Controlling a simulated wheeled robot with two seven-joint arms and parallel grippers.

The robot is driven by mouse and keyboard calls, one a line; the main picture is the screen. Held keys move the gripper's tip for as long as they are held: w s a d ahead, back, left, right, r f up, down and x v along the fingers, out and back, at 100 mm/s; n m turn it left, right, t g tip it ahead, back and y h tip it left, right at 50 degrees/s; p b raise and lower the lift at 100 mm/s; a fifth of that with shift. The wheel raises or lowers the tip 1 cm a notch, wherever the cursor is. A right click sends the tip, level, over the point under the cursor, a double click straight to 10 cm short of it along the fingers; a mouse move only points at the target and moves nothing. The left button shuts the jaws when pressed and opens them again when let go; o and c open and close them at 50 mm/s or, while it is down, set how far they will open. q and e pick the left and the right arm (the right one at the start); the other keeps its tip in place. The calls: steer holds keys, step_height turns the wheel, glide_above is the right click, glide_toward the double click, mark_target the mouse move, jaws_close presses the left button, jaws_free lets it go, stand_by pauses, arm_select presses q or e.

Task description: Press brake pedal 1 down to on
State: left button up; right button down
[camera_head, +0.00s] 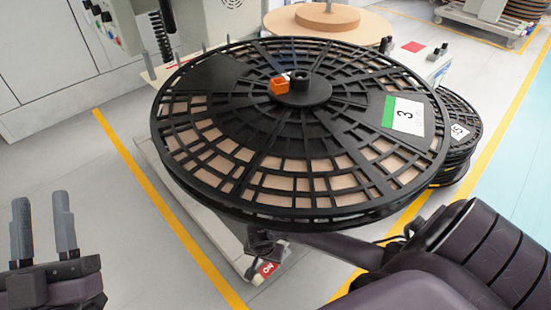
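A small pedal with a red and white label (267,268), which seems to read ON, sits low at the front of the machine's base, below the big reel. Whether it is pressed down is too small to tell. My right arm reaches in from the right under the reel's rim. My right gripper (262,243) is a small dark shape just above the pedal, partly hidden by the reel. I cannot tell whether it touches the pedal or is open. My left gripper (42,208) is at the lower left, far from the pedal, with its two grey fingers apart and empty.
The large black reel (295,180), marked 3, covers most of the station and overhangs the pedal. An orange block (279,86) sits near its hub. More black reels (460,135) are stacked at right. Yellow floor lines run on both sides; the left floor is clear.

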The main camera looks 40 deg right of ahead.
arm_select(q)
step_height(320, 180, down, 7)
steer(key=w+d+g+y, duration=0.1)
steer(key=g, duration=0.2)
steer(key=shift+w+g+y+p, duration=0.3)
steer(key=shift+w+p, duration=0.1)
steer(key=shift+p, duration=0.05)
steer(key=shift+r, duration=0.1)
stand_by(0.3)
